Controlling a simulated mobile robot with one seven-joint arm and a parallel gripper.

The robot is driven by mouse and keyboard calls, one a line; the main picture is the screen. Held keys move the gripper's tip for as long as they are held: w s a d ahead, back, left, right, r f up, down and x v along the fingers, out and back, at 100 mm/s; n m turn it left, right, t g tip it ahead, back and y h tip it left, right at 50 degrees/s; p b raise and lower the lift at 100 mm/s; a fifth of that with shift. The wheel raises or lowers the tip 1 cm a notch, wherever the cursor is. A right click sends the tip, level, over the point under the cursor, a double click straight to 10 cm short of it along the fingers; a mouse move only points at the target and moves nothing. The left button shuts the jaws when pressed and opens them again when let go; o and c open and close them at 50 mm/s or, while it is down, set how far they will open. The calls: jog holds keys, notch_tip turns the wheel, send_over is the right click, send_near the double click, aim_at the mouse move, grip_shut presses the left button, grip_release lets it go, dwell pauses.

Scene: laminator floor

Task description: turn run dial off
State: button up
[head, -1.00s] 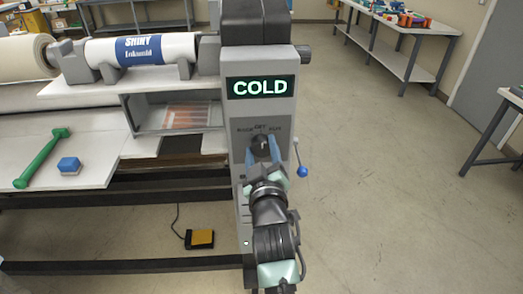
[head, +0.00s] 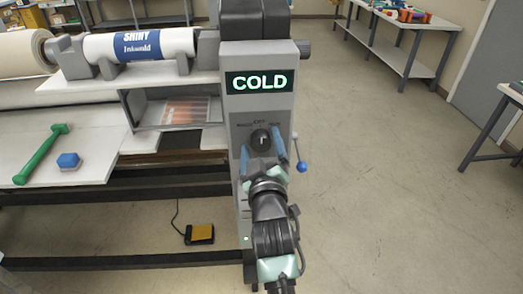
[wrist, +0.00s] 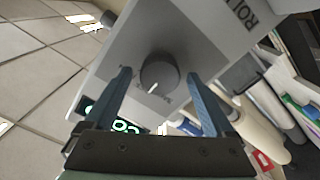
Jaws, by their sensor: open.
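The run dial (head: 260,141) is a dark round knob on the grey front panel (head: 240,120), under a display reading COLD (head: 260,83). Its white pointer mark points up towards the middle label, which looks like OFF, in the head view. In the wrist view the dial (wrist: 159,72) has its pointer towards the display side. My gripper (head: 262,143) is open, with one blue finger on each side of the dial. The wrist view shows my gripper (wrist: 159,75) with a gap between each finger and the dial. The small labels are hard to read.
A lever with a blue ball (head: 302,167) sticks out just right of the panel. A green tool (head: 41,154) and a blue block (head: 69,161) lie on the left shelf. A yellow pedal (head: 200,233) is on the floor. The floor at right is clear.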

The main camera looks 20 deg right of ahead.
jog(key=b+v, duration=0.2)
jog(key=v, duration=1.1)
jog(key=shift+b, duration=0.4)
jog(key=a+r+t+y, duration=0.1)
jog(key=a+r+t, duration=0.15)
jog(key=r, duration=0.75)
jog(key=a+r+t+y, duration=0.15)
jog(key=a+r, duration=0.25)
jog(key=r, duration=0.6)
jog(key=s+a+r+m+t+y, duration=0.1)
jog(key=s+a+r+t, duration=0.2)
jog(key=r, duration=0.6)
jog(key=s+a+r+m+t+y, duration=0.1)
jog(key=s+a+r, duration=0.4)
jog(key=r, duration=0.5)
jog(key=shift+s+a+r+m+t, duration=0.2)
jog(key=shift+s+m+t, duration=0.15)
jog(key=shift+m+t, duration=0.55)
jog(key=shift+y, duration=0.25)
